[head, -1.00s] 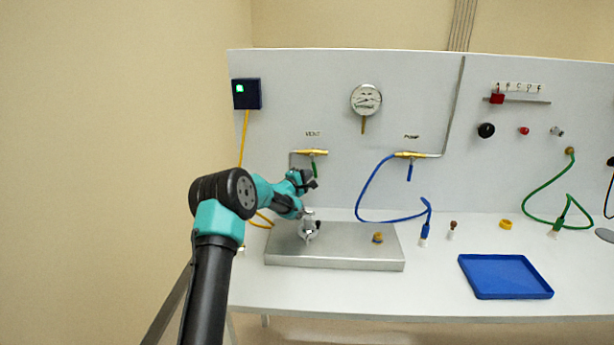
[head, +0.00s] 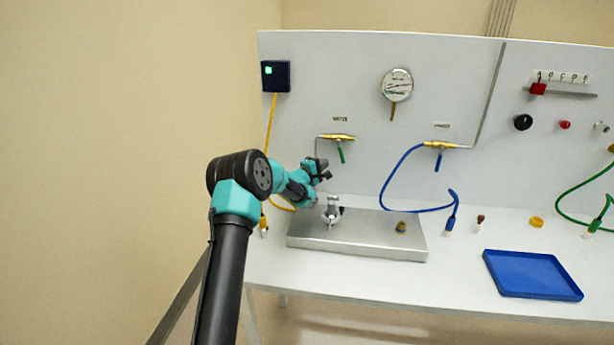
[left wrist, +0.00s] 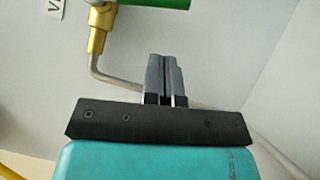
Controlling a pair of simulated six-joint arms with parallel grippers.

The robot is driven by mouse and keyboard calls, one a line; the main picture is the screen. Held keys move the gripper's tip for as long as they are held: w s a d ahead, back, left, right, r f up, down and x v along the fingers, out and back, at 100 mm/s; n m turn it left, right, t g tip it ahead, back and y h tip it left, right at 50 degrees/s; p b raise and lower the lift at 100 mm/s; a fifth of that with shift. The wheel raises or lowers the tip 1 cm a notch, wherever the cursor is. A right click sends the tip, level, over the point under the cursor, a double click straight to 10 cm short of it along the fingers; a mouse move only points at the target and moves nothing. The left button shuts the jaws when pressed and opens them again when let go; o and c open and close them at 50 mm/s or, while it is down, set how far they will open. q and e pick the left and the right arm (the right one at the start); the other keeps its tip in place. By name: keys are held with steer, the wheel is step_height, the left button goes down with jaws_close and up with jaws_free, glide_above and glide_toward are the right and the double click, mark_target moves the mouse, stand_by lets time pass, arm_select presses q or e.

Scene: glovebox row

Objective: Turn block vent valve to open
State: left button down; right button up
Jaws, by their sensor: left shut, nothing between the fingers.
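The vent valve is a brass body (head: 338,137) with a green handle (head: 341,156) hanging down, slightly tilted, on the grey panel. In the left wrist view its brass fitting (left wrist: 98,30) and green handle (left wrist: 160,4) show at the top edge, partly cut off. My left gripper (head: 323,170) is just left of and below the green handle in the head view. In the left wrist view its fingers (left wrist: 163,80) are together and empty, below the green handle with a gap in the picture. My right gripper is not in view.
A metal block (head: 360,238) with a silver fitting (head: 332,210) and a small brass knob (head: 401,227) lies below the gripper. A blue-handled valve (head: 440,145) with a blue hose (head: 390,180) is to the right. A blue tray (head: 530,275) lies front right.

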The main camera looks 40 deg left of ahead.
arm_select(q)
steer(key=s+f, duration=0.1)
steer(key=s, duration=0.8)
steer(key=shift+a+f, duration=0.15)
steer(key=shift+a, duration=0.25)
steer(key=shift+s, duration=0.1)
steer(key=c, duration=1.6)
jaws_free()
steer(key=shift+o, duration=0.7)
steer(key=shift+w+d+r+n, duration=0.15)
steer(key=shift+w+r+n, duration=0.1)
steer(key=shift+n, duration=0.15)
steer(key=o, duration=0.4)
steer(key=n+y, duration=0.1)
steer(key=w+d+r+n+y, duration=0.1)
steer(key=n, duration=0.1)
steer(key=w+r+n+t+y, duration=0.1)
steer(key=n, duration=0.1)
steer(key=shift+d, duration=0.4)
steer(key=shift+c, duration=0.2)
steer(key=d+n+g+y, duration=0.2)
steer(key=d+n+y, duration=0.3)
steer(key=n, duration=0.6)
steer(key=d+r+n+g+y, duration=0.1)
steer(key=d+n+g+y, duration=0.2)
steer(key=d+n+y, duration=0.2)
steer(key=d+n, duration=0.3)
steer(key=n, duration=0.3)
steer(key=shift+w+r+g, duration=0.15)
steer(key=shift+g, duration=0.15)
